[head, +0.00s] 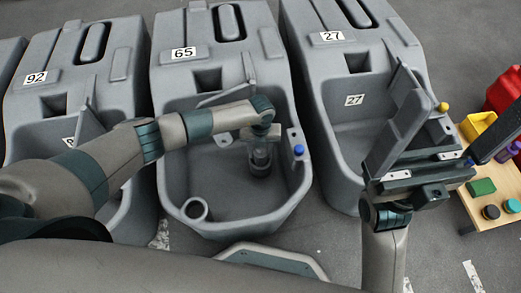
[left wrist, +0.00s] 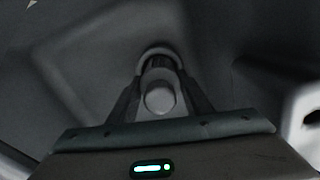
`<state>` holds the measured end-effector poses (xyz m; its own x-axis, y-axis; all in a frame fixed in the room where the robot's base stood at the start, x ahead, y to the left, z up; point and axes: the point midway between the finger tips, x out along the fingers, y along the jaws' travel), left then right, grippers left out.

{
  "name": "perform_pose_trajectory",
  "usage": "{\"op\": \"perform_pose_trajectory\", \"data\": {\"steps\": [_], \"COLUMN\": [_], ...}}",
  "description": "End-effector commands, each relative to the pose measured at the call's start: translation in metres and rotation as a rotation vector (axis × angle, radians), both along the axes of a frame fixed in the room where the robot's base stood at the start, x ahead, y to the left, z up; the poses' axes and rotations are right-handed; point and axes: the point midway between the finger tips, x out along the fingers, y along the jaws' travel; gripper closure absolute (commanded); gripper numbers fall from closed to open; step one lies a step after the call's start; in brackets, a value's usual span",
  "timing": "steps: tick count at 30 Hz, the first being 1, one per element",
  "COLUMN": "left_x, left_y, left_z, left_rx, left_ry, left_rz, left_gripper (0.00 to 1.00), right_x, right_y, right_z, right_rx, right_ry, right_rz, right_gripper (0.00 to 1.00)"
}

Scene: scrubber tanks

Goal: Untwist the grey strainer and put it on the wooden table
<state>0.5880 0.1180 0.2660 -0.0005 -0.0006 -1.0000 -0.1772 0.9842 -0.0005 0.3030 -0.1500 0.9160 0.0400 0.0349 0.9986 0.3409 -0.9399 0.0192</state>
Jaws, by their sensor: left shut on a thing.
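The grey strainer (head: 260,165) stands upright inside the basin of the tank marked 65 (head: 208,75), towards its right side. My left gripper (head: 262,148) points down over it and is shut on its top. In the left wrist view the strainer's round end (left wrist: 159,99) sits between the two fingers (left wrist: 160,92), with a ring around its base behind. I cannot tell whether its thread is engaged. My right gripper (head: 440,140) is open and empty at the right, with its fingers wide apart. The wooden table (head: 474,204) is at the right edge, partly behind the right gripper.
The table holds a yellow bin (head: 477,125), a green block (head: 481,187), a dark round piece (head: 491,212) and a teal one (head: 513,206). A red can (head: 505,90) stands behind.

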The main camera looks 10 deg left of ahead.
Motion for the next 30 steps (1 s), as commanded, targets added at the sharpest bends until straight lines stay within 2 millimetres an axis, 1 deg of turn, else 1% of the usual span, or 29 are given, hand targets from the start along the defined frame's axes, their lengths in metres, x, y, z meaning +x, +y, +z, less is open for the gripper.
{"op": "perform_pose_trajectory", "data": {"steps": [9, 10, 12, 18, 19, 20, 21, 22, 23, 30], "left_x": [-0.0002, -0.0002, -0.0002, 0.0001, 0.0001, 0.0001, 0.0001, 0.0001, 0.0001, 0.0001], "left_y": [0.0003, 0.0004, 0.0003, 0.0002, 0.0002, 0.0002, 0.0002, 0.0002, 0.0001, 0.0001], "left_z": [-0.0003, -0.0003, -0.0002, -0.0001, 0.0000, 0.0000, 0.0000, 0.0000, 0.0000, 0.0001], "left_rx": [0.001, 0.001, 0.001, 0.001, 0.001, 0.001, 0.001, 0.001, 0.001, 0.000], "left_ry": [0.000, 0.000, 0.000, 0.000, 0.000, 0.000, 0.000, 0.000, 0.000, 0.000], "left_rz": [0.018, 0.018, 0.018, 0.018, 0.018, 0.018, 0.018, 0.018, 0.018, 0.018], "left_gripper": [0.82, 0.48, 0.34, 0.34, 0.29, 0.22, 0.12, 0.05, 0.00, 0.00], "right_x": [0.0000, 0.0000, 0.0000, 0.0000, 0.0000, 0.0000, 0.0000, 0.0000, 0.0000, 0.0000], "right_y": [0.0000, 0.0000, 0.0000, 0.0000, 0.0000, 0.0000, 0.0000, 0.0000, 0.0000, 0.0000], "right_z": [0.0016, 0.0016, 0.0015, 0.0016, 0.0016, 0.0016, 0.0016, 0.0016, 0.0016, 0.0016], "right_rx": [0.000, 0.000, 0.000, 0.000, 0.000, 0.000, 0.000, 0.000, 0.000, 0.000], "right_ry": [0.000, 0.000, 0.000, 0.000, 0.000, 0.000, 0.000, 0.000, 0.000, 0.000], "right_rz": [0.000, 0.000, 0.000, 0.000, 0.000, 0.000, 0.000, 0.000, 0.000, 0.000], "right_gripper": [0.00, 0.00, 0.00, 0.00, 0.00, 0.00, 0.00, 0.00, 0.00, 0.00]}}
